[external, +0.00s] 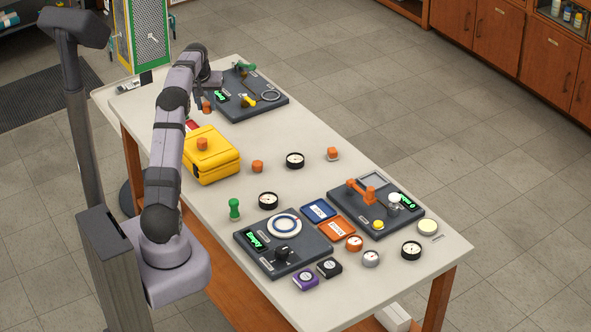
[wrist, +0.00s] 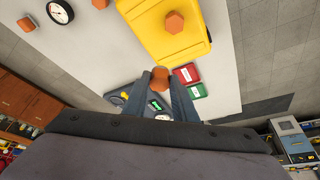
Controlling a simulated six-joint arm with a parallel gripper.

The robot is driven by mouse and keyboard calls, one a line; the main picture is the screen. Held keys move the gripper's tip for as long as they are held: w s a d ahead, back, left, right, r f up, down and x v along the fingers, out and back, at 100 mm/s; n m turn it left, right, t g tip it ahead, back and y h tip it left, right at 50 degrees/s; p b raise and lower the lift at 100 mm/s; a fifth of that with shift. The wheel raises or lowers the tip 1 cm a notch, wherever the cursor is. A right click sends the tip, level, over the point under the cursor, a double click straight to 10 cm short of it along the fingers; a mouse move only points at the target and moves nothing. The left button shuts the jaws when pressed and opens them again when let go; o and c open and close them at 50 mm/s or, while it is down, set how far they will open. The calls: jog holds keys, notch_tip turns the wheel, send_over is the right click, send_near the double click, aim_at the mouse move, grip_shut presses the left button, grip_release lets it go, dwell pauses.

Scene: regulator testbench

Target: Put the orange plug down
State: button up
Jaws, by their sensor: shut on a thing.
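My gripper (external: 207,98) is shut on an orange plug (external: 207,107), held above the far part of the white table (external: 300,185). In the wrist view the orange plug (wrist: 160,76) sits between the fingertips of my gripper (wrist: 160,88); the fingers hide part of it. A similar orange plug (external: 202,144) rests on the yellow case (external: 213,165). Two more orange plugs stand on the table, one right of the case (external: 257,166) and one farther right (external: 332,153).
A dark panel (external: 268,108) lies at the far end, near my gripper. Red (wrist: 187,73) and green (wrist: 195,91) boxes lie beside the yellow case. Two panels, several gauges and a green plug (external: 234,208) occupy the near half. Bare table lies right of the case.

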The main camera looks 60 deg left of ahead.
jog(key=shift+f+p, duration=1.7)
jog(key=shift+f, duration=3.25)
jog(key=shift+f, duration=0.15)
jog(key=o, duration=1)
